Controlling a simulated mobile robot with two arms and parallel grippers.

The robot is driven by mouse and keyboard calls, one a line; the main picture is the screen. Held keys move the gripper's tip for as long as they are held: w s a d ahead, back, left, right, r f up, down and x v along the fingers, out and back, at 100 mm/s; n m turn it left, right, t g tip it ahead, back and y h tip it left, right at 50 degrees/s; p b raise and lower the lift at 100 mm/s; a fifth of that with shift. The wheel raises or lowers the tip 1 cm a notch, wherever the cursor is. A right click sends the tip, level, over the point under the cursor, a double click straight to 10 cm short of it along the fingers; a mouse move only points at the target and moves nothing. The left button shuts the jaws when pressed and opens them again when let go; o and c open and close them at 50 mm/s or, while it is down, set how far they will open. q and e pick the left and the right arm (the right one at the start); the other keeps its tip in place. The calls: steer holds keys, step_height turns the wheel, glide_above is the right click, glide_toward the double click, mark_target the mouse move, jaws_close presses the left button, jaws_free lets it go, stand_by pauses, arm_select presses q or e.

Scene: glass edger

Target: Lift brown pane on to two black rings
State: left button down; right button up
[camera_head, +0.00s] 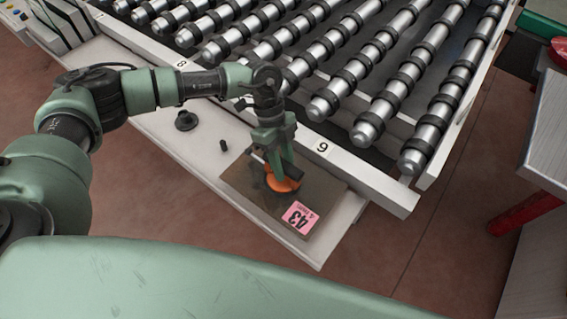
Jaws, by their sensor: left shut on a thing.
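The brown pane (238,184) lies on the white ledge in front of the roller bed. A pink label reading 43 (300,217) is on its near right part. My left gripper (281,172) points down over the pane's middle. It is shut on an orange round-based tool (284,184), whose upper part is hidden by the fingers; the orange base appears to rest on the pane. Black rings (320,141) sit around the silver rollers just behind the pane. My right gripper is out of view.
The white ledge (170,148) also bears a black round knob-like piece (186,121) and a small black piece (223,145) left of the pane. A white rail (345,168) marked 8 and 9 runs before the rollers. A grey table (549,130) stands right.

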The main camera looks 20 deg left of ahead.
arm_select(q)
steer(key=c, duration=1)
jaws_free()
steer(key=shift+s+f, duration=0.1)
steer(key=shift+f, duration=0.15)
steer(key=shift+w+a+r+b, duration=0.2)
steer(key=shift+w+r+b, duration=0.1)
steer(key=shift+r, duration=0.15)
steer(key=b+v, duration=0.2)
steer(key=v, duration=0.5)
steer(key=shift+s+r, duration=0.1)
steer(key=shift+d, duration=0.1)
